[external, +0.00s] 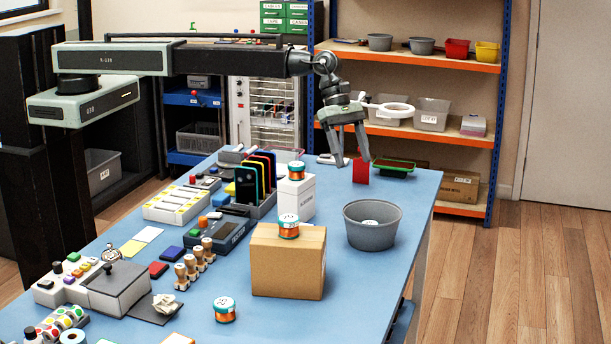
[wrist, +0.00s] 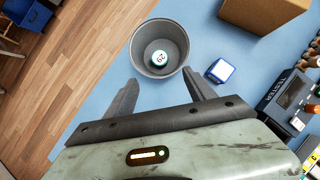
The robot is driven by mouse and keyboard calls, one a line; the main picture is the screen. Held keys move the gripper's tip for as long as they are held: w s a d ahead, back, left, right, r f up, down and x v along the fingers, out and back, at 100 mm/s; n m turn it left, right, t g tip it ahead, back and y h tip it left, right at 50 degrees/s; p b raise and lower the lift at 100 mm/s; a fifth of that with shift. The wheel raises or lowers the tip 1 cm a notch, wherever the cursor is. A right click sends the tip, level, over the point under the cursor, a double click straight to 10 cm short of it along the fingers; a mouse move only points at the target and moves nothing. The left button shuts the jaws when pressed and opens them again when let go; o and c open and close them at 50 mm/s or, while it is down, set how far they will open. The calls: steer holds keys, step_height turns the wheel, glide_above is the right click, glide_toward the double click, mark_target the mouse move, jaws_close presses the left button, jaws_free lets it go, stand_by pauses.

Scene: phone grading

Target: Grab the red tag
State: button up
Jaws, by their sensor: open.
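The red tag (external: 361,172) shows in the external view as a small upright red piece at the far right part of the blue table. My gripper (external: 353,162) hangs over that part of the table with its two fingers spread and nothing held between them. Its right fingertip overlaps the top of the red tag in the picture; I cannot tell whether they touch. In the wrist view my open fingers (wrist: 160,80) point toward the grey bucket, and the red tag is not visible there.
The grey bucket (external: 373,235) holds a white-topped spool. A white box (external: 297,199) and a cardboard box (external: 288,268) each carry an orange spool. A green-rimmed tray (external: 394,165) lies right of the tag. A row of phones (external: 246,181) stands left.

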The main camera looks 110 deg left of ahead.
steer(key=shift+c, duration=0.9)
